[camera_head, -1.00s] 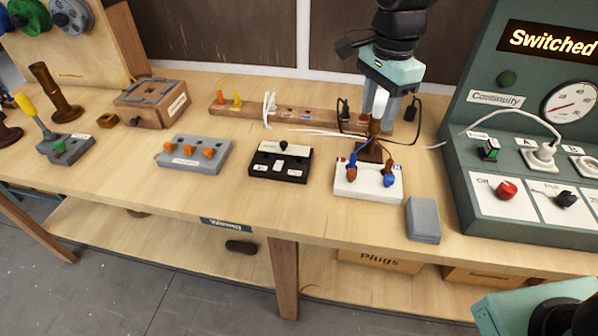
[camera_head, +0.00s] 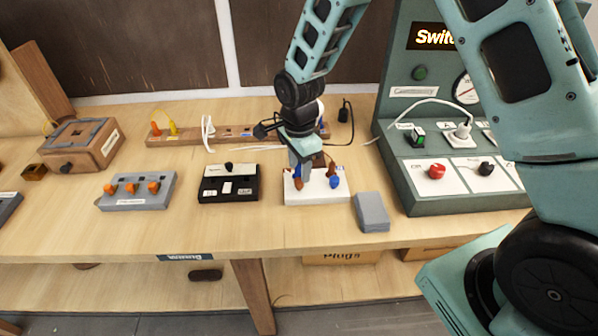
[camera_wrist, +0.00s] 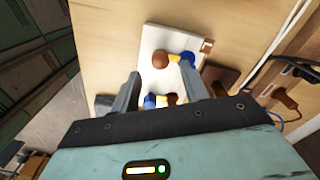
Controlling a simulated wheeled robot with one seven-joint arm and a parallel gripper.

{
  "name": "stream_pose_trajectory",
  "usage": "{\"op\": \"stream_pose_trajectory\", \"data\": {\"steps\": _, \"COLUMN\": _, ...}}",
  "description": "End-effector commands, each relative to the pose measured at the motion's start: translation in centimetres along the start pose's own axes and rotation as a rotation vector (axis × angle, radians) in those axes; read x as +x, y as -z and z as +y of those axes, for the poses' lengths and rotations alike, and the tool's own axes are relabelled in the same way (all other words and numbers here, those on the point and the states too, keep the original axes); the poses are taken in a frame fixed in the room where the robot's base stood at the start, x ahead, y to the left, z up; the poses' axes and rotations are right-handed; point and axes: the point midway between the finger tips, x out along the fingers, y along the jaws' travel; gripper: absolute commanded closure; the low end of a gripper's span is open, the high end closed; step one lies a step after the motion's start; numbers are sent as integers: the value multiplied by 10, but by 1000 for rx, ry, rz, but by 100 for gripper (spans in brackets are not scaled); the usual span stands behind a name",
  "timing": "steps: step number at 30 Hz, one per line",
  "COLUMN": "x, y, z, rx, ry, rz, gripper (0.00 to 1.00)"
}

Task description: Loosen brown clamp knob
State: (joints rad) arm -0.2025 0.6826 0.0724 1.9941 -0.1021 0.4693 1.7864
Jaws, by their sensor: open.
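The white clamp block (camera_head: 316,197) stands on the bench with a brown knob (camera_head: 298,184) at its left and a blue knob (camera_head: 335,182) at its right. A blue-sleeved wire end sits behind the brown knob, and a brown one behind the blue knob. My gripper (camera_head: 302,172) points down over the block's left part. In the wrist view, my open fingers (camera_wrist: 161,73) stand apart, with the brown knob (camera_wrist: 160,60) in line with the gap between the tips. The blue knob (camera_wrist: 149,101) is partly hidden lower down. I cannot tell whether a finger touches the brown knob.
A grey block (camera_head: 371,212) lies right of the clamp block. A black switch box (camera_head: 228,188) stands to its left. A wooden strip (camera_head: 190,136) with plugs and cables runs behind. The green test panel (camera_head: 450,200) rises at the right. The front bench edge is clear.

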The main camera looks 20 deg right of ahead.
Motion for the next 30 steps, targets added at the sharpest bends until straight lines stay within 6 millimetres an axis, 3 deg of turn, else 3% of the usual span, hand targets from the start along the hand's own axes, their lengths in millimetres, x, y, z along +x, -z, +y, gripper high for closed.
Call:
{"op": "stream_pose_trajectory", "data": {"steps": 7, "x": 29, "y": 0, "z": 0, "rx": 0, "ry": 0, "rz": -1, "gripper": 55}}
{"op": "stream_pose_trajectory", "data": {"steps": 19, "x": 36, "y": 0, "z": 0, "rx": 1, "ry": 1, "rz": -1, "gripper": 55}}
{"op": "stream_pose_trajectory", "data": {"steps": 24, "x": 36, "y": 0, "z": 0, "rx": 0, "ry": 1, "rz": -1, "gripper": 100}}
{"op": "stream_pose_trajectory", "data": {"steps": 30, "x": 36, "y": 0, "z": 0, "rx": -5, "ry": 1, "rz": -1, "gripper": 100}}
